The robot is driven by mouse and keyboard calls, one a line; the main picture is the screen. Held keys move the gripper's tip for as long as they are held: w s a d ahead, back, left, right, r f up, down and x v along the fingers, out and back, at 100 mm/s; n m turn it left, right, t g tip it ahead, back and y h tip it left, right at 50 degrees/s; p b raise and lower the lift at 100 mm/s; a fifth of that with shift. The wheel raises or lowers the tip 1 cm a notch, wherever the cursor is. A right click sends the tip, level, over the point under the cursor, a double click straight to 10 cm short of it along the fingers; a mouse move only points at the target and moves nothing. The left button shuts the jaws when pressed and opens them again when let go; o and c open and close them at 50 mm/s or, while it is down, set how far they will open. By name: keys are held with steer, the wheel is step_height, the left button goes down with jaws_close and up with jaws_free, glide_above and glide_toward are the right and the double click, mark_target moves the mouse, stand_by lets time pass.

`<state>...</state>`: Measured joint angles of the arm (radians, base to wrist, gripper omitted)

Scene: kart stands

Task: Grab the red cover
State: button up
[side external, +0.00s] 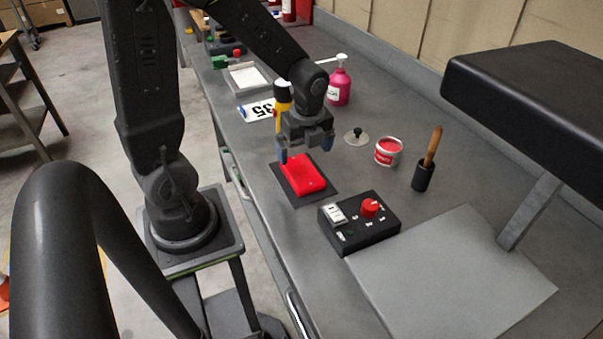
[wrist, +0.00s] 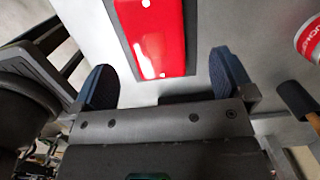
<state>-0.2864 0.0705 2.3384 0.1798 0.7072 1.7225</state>
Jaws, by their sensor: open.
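The red cover (side external: 302,174) is a flat, glossy red piece lying on a dark mat (side external: 325,194) on the grey bench. In the wrist view the red cover (wrist: 158,35) is ahead of the fingers, near the top centre, partly cut off by the picture edge. My gripper (side external: 306,152) is open and empty, above the far edge of the cover and apart from it. In the wrist view my gripper (wrist: 165,85) shows its two blue fingertips spread wider than the cover.
A black control box (side external: 360,222) with a red knob stands close by on the near right. A red tin (side external: 388,151), a black holder (side external: 423,176) with a wooden handle and a pink bottle (side external: 340,82) stand farther off. A grey panel (side external: 455,275) lies at the right.

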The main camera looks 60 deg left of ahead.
mark_target(302, 170)
steer(key=shift+s+f, duration=0.15)
steer(key=shift+f, duration=1.4)
steer(key=shift+s+f, duration=0.15)
steer(key=shift+f, duration=1.4)
steer(key=c, duration=1)
steer(key=shift+o, duration=0.2)
steer(key=shift+r, duration=0.1)
